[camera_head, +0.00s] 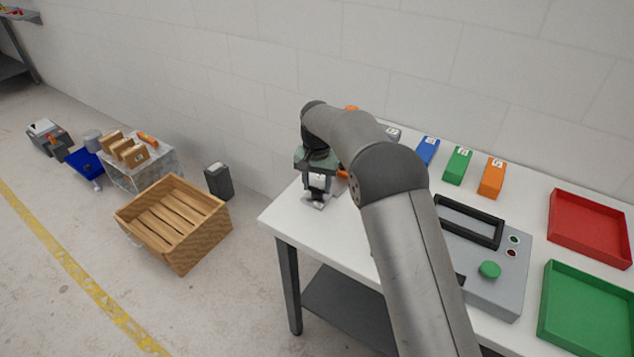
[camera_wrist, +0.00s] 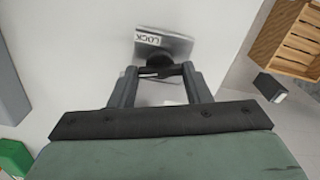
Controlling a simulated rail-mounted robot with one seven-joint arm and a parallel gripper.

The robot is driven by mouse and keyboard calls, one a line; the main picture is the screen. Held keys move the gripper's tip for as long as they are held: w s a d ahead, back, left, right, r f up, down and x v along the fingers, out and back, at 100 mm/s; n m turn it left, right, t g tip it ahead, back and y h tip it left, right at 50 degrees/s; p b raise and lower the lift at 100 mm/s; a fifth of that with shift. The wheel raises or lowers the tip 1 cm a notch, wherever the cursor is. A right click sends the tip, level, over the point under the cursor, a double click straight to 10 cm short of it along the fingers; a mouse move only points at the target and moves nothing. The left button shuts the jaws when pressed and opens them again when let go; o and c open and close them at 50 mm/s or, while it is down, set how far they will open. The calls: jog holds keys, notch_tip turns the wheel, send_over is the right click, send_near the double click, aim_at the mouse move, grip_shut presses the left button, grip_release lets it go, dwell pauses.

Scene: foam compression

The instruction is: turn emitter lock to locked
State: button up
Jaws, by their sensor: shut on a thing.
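The emitter lock (camera_wrist: 180,45) is a small grey block with a white LOCK label and a dark round knob. In the wrist view it lies on the white table ahead of my gripper (camera_wrist: 160,72). The two fingers are shut on the dark knob, one on each side of it. In the head view my gripper (camera_head: 317,193) points down at the table's left end, and the lock's grey base (camera_head: 318,205) shows just below it. My arm and fingers hide part of the lock, and I cannot tell which position the knob is at.
The white table (camera_head: 285,215) holds a grey panel (camera_head: 500,285) with a green button, blue, green and orange blocks, a red tray (camera_head: 590,228) and a green tray (camera_head: 590,312). A wooden crate (camera_head: 175,222) and a dark bin (camera_head: 218,182) stand on the floor at left.

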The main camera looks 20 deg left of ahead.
aim_at(317, 188)
jog(key=shift+w+r+m, duration=0.1)
jog(key=shift+r+m, duration=0.05)
jog(key=shift+m, duration=1.45)
jog(key=o, duration=1)
notch_tip(317, 188, up, 17)
jog(key=shift+r, duration=0.15)
